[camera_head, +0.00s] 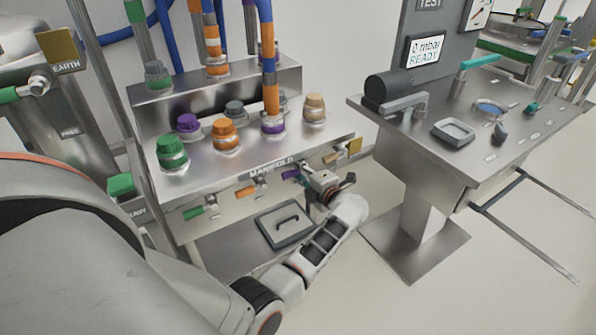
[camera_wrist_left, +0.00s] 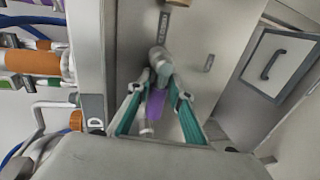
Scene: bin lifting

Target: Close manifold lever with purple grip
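The manifold lever with the purple grip (camera_head: 290,174) is on the front panel of the steel manifold (camera_head: 255,158), right of the orange-grip lever. In the head view the purple grip points left, roughly along the panel, and my gripper partly hides its valve. My left gripper (camera_head: 308,182) is at this lever, reaching in from below right. In the left wrist view its teal-padded fingers (camera_wrist_left: 160,92) are spread on either side of the purple grip (camera_wrist_left: 155,104), with visible gaps. Whether either finger touches the grip cannot be told. My right gripper is not in view.
A green-grip lever (camera_head: 194,213) and an orange-grip lever (camera_head: 246,191) are farther left on the panel. Capped ports and hoses stand above. A grey hatch with a handle (camera_head: 287,222) is below. A steel console (camera_head: 462,135) stands to the right, with open floor around its base.

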